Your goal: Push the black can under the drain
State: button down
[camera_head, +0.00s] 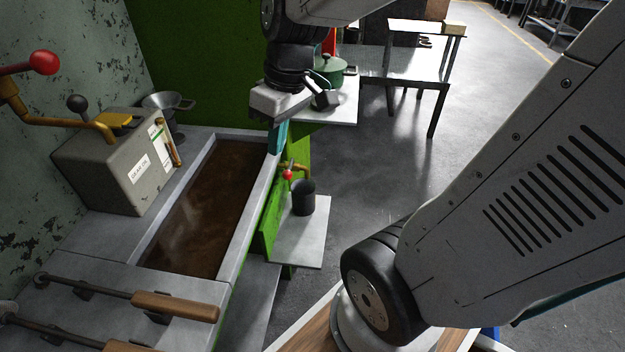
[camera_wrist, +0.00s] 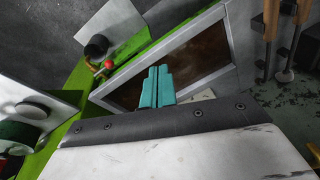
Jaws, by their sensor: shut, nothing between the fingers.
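The black can (camera_head: 303,199) stands upright on a small grey shelf (camera_head: 300,247) at the right side of the trough. It also shows in the wrist view (camera_wrist: 97,46). The drain is a brass tap (camera_head: 298,168) with a red knob (camera_head: 288,175), on the green side of the trough. The can appears close to the tap's spout; I cannot tell whether it is directly below it. My gripper (camera_head: 275,150) has teal fingers, shut and empty, pointing down near the trough's right rim, beyond the tap and apart from the can. The fingers also show in the wrist view (camera_wrist: 157,80).
The trough (camera_head: 240,236) holds brown liquid. A grey gear-oil box (camera_head: 105,165) and a funnel (camera_head: 168,102) stand left of it. Wooden-handled tools (camera_head: 175,306) lie in front. A green pot (camera_head: 328,68) sits on a shelf behind. Open floor lies to the right.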

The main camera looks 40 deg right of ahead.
jog(key=w+d+f+n, duration=0.1)
jog(key=w+d+f, duration=0.4)
jog(key=w, duration=0.1)
jog(key=n+t, duration=0.2)
jog(key=n, duration=0.2)
send_near(312, 182)
jog(key=shift+y, duration=0.3)
jog(key=x, duration=0.5)
jog(key=s+a+x, duration=0.1)
jog(key=x, duration=0.1)
jog(key=shift+w+a+f, duration=0.1)
jog(key=shift+a+f, duration=0.1)
jog(key=shift+f, duration=0.2)
jog(key=shift+s+d, duration=0.55)
jog(key=shift+s, duration=0.05)
jog(key=shift+r, duration=0.1)
